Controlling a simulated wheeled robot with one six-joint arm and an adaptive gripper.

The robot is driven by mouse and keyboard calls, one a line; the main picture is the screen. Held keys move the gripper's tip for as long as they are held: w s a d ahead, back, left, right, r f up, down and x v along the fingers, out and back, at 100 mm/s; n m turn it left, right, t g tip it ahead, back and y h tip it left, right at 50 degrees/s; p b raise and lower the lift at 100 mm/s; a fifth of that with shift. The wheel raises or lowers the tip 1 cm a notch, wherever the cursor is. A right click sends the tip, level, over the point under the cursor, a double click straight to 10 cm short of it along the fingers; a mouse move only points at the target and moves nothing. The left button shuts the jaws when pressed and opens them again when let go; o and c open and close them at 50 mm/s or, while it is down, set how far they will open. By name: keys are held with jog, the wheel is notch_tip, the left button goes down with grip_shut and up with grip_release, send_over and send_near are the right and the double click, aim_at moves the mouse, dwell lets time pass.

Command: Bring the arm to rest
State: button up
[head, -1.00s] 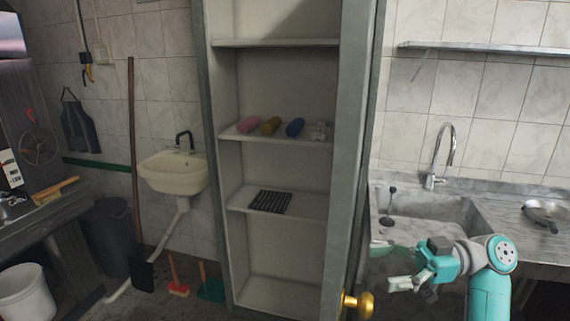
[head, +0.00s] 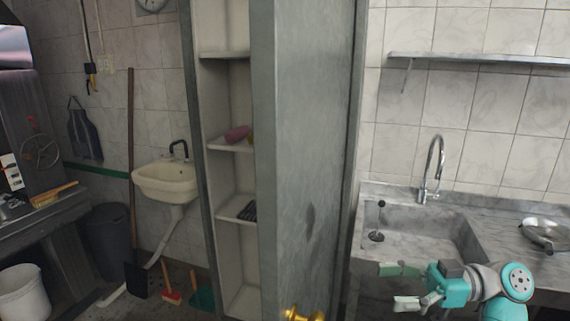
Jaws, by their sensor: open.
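My gripper (head: 402,286) is at the lower right in the head view, in front of the stone sink. Its two fingers point left and stand apart, with nothing between them. The cabinet door (head: 305,150) stands partly open to the left of my gripper, with a brass knob (head: 303,314) low on it. A gap shows between the fingertips and the door. The door hides the right part of the cabinet shelves.
A pink roll (head: 237,133) and a dark rack (head: 247,212) show on the cabinet shelves. The stone sink (head: 410,232) with a tall faucet (head: 434,165) and a metal pan (head: 545,233) are at right. A white basin (head: 166,182) and white bucket (head: 22,293) are at left.

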jog(key=a+f+m+t+h, duration=0.1)
jog(key=a+f+m+t, duration=0.2)
jog(key=f, duration=0.4)
jog(key=a+f+m+t+h, duration=0.1)
jog(key=f+m+t+h, duration=0.15)
jog(key=f+m, duration=0.3)
jog(key=a+f+m+t, duration=0.3)
jog(key=f+m+t, duration=0.1)
jog(key=f, duration=0.3)
jog(key=s+f+m+t+h, duration=0.1)
jog(key=s+f+m+h, duration=0.3)
jog(key=f, duration=0.3)
jog(key=s+f+m+t+h, duration=0.1)
jog(key=s+f+m+h, duration=0.15)
jog(key=s+f, duration=0.45)
jog(key=s+d+f+m+h, duration=0.15)
jog(key=s+h, duration=0.25)
jog(key=s, duration=0.5)
jog(key=s+d+f+h, duration=0.2)
jog(key=s+d+h, duration=0.1)
jog(key=s, duration=0.5)
jog(key=s+r+n+t+h, duration=0.1)
jog(key=s+r+n+t, duration=0.2)
jog(key=s+r, duration=0.9)
jog(key=shift+s+d+r, duration=0.3)
jog(key=shift+s+d, duration=0.1)
jog(key=shift+s, duration=0.1)
